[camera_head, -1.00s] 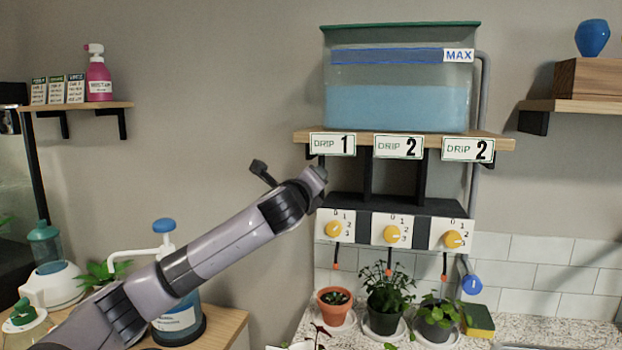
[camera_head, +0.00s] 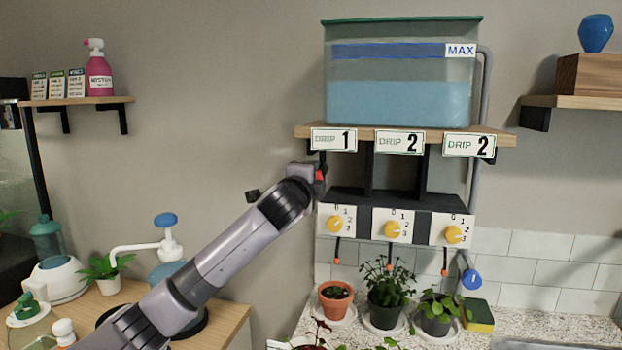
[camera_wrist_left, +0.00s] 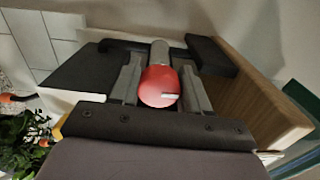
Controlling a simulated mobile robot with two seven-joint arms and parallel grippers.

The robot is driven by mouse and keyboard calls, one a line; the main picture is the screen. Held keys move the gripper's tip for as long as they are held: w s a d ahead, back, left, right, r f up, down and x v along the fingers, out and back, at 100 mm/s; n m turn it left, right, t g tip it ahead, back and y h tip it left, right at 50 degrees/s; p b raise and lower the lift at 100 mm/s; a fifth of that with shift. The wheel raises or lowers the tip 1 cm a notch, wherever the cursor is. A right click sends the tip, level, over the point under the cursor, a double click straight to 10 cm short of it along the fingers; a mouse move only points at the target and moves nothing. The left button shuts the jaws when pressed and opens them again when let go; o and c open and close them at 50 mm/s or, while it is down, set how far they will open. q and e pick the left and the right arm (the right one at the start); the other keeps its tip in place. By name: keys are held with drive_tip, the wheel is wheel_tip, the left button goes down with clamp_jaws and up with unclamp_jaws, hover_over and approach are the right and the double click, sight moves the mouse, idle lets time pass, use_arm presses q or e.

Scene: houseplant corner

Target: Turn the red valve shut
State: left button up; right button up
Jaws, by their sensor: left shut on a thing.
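The red valve (camera_wrist_left: 159,86) is a round red knob with a small white mark, on a grey pipe stub. In the left wrist view it sits between the two fingers of my left gripper (camera_wrist_left: 160,88), which is shut on it. In the head view my left arm reaches up from the lower left, and a small red bit of the valve (camera_head: 321,173) shows at its tip, just under the left end of the tank shelf. My own wrist hides most of the valve and the fingers there. My right gripper is not in view.
A water tank (camera_head: 398,85) stands on a wooden shelf (camera_head: 505,138). Below it are yellow dials (camera_head: 392,230) on white plates and potted plants (camera_head: 385,290). A blue valve (camera_head: 472,279) hangs at the right. A pump bottle (camera_head: 166,262) stands behind my arm.

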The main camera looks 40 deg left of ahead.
use_arm(q)
drive_tip(key=shift+n, duration=0.3)
drive_tip(key=o, duration=1)
drive_tip(key=shift+s, duration=0.1)
drive_tip(key=b+v, duration=0.2)
drive_tip(key=v, duration=0.5)
idle(0.4)
